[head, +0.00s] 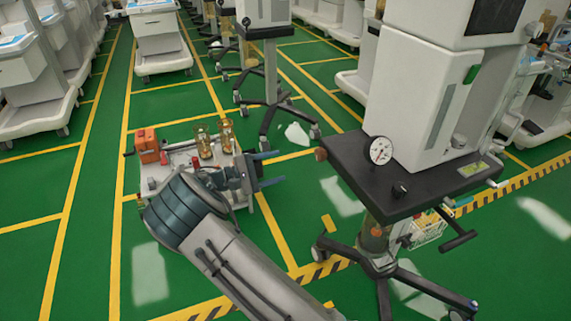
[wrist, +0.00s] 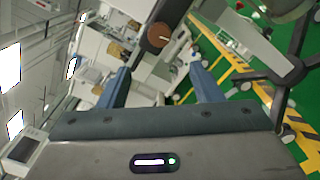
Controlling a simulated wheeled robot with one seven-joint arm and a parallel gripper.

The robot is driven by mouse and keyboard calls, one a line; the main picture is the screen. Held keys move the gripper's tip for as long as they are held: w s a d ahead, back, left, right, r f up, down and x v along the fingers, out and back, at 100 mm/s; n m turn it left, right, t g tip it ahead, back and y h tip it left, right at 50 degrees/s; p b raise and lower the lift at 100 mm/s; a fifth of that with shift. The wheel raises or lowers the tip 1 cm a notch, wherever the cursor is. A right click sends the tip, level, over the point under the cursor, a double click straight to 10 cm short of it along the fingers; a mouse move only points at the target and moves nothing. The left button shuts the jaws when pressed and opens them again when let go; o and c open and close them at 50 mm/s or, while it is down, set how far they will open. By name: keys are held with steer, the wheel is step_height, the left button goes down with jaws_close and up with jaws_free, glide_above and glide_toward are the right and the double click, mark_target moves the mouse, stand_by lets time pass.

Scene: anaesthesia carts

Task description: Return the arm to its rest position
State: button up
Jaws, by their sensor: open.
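My arm (head: 235,262) reaches up from the bottom of the head view. My gripper (head: 277,168) is at its end, pointing right, in front of a low cart. In the wrist view my gripper (wrist: 158,74) has its two blue fingers well apart. No object shows between the fingertips. A brown round knob (wrist: 160,36) appears beyond them; I cannot tell its distance.
A white anaesthesia cart with a black shelf (head: 420,192) and gauge (head: 380,151) stands to the right. The low cart (head: 180,133) behind my arm carries an orange box (head: 148,145) and amber containers (head: 204,142). Green floor (head: 90,240) is clear at left.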

steer(key=shift+a, duration=0.2)
stand_by(0.3)
steer(key=s+d+r+m+g+y+p, duration=0.45)
steer(key=s+d+r+g+y, duration=0.3)
steer(key=s+d, duration=0.55)
steer(key=s+r+m+t+y+p, duration=0.2)
steer(key=s+r+y, duration=0.3)
steer(key=s, duration=0.5)
steer(key=s+r+m+t+y+p, duration=0.2)
steer(key=s+r+m+y+p, duration=0.1)
steer(key=s+r, duration=0.4)
steer(key=s+m+y, duration=0.1)
steer(key=s, duration=0.1)
steer(key=shift+s+d+r+t+y, duration=0.15)
steer(key=shift+s+d+t+y, duration=0.2)
steer(key=shift+s+d, duration=0.05)
steer(key=shift+m, duration=0.25)
